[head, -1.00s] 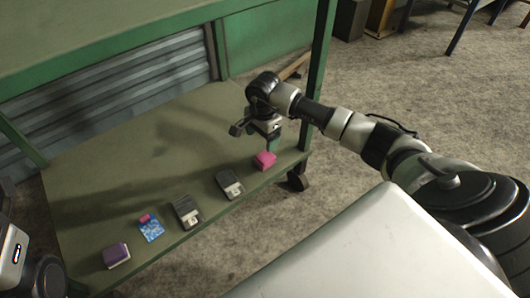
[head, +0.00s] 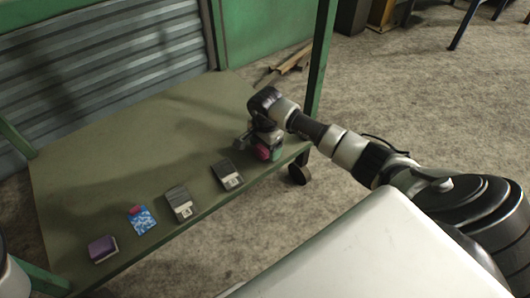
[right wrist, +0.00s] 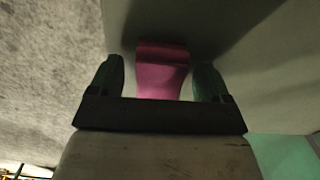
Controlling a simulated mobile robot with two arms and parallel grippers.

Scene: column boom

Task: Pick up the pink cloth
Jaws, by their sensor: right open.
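The pink cloth (head: 263,153) is a small folded block near the front right corner of the green shelf (head: 120,150). My right gripper (head: 268,148) is down at the cloth and partly hides it in the head view. In the right wrist view, the pink cloth (right wrist: 162,75) lies between the two green fingers of my right gripper (right wrist: 160,78). The jaws are open, with a gap showing on each side of the cloth. My left gripper is not in view.
Along the shelf's front edge lie a purple block (head: 103,249), a blue patterned square (head: 142,221) with a small pink-red piece (head: 134,209), and two dark grey items (head: 180,204) (head: 227,174). A green post (head: 321,60) stands behind my right gripper. The shelf's rear is clear.

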